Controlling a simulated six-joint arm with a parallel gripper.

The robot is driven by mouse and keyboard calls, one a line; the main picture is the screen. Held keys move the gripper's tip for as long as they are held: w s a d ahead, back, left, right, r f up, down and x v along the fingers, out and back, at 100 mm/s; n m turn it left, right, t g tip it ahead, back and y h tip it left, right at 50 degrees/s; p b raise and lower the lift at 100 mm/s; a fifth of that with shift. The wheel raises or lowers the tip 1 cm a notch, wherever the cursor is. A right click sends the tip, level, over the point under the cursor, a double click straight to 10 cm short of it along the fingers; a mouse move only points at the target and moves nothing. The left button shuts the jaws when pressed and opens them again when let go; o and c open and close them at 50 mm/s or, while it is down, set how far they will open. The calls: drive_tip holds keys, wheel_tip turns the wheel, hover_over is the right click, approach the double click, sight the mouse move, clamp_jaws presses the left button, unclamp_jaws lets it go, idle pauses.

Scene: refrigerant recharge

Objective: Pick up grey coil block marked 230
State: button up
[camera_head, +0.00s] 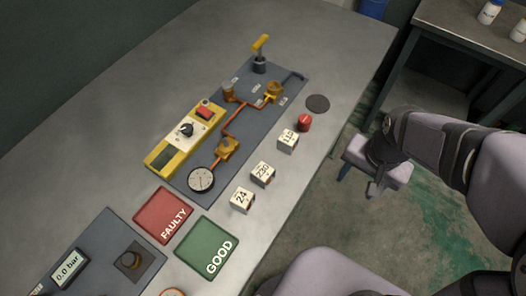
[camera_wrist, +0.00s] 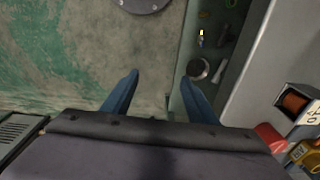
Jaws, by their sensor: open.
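The grey coil block marked 230 (camera_head: 263,174) sits on the grey bench near its right edge. It is the middle one of three similar small blocks in a row. The block marked 24 (camera_head: 242,199) is below and left of it; another block (camera_head: 288,140), its mark hard to read, is above and right. My gripper (camera_wrist: 160,78) is open and empty, its blue fingers apart over the floor. In the head view my gripper is off the bench, right of the blocks. The wrist view shows one pale block (camera_wrist: 298,100) with a copper-coloured coil at right; I cannot tell its mark clearly.
A red cap (camera_head: 304,122) and dark disc (camera_head: 318,103) stand near the upper blocks. The pipe panel (camera_head: 190,185) lies left of the row. Red FAULTY (camera_head: 163,215) and green GOOD (camera_head: 207,249) pads lie lower left. A side table (camera_head: 470,40) stands at upper right.

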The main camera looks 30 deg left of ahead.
drive_tip(key=s+a+r+p, duration=0.1)
drive_tip(key=a+r+p, duration=0.1)
drive_tip(key=a+r, duration=0.1)
drive_tip(key=s+a+r+p, duration=0.1)
drive_tip(key=s+a+r, duration=0.1)
drive_tip(key=a+r, duration=0.2)
drive_tip(key=s+a+r+p, duration=0.1)
drive_tip(key=a+r+p, duration=0.1)
drive_tip(key=a, duration=0.4)
drive_tip(key=shift+s+r+p, duration=0.3)
drive_tip(key=shift+r+p, duration=0.05)
drive_tip(key=shift+r, duration=0.35)
wheel_tip(320, 180, up, 3)
hover_over(263, 171)
drive_tip(key=shift+a+f+m+g, duration=0.1)
drive_tip(key=shift+m+g, duration=0.2)
drive_tip(key=shift+g, duration=0.1)
drive_tip(key=shift+f+p, duration=0.65)
drive_tip(key=shift+f, duration=3)
drive_tip(key=c, duration=1.1)
